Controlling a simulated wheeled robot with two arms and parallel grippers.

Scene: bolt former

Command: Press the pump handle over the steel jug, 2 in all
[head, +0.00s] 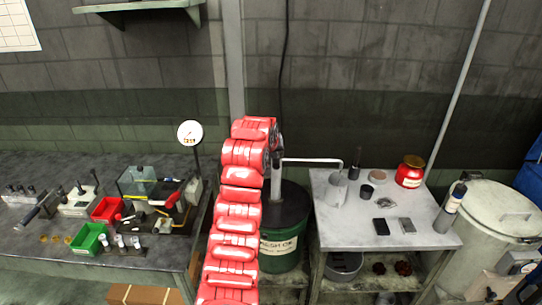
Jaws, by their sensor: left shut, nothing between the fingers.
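The oil pump's grey column (276,182) rises from the dark lid of a green drum (281,252) with a pale label. Its spout (312,161) runs right and bends down over the steel jug (336,189), which stands upright on the grey side table. My left arm, red and segmented, rises in front of the drum. My left gripper (277,143) is at the top of the pump column, shut and empty. The pump handle is not clearly visible; the arm and gripper cover that area. I cannot tell whether the gripper touches it. My right gripper is not in view.
A workbench at left carries a green bin (88,239), a red bin (106,208) and a dial gauge (189,132). A pale lidded drum (500,212) stands at right.

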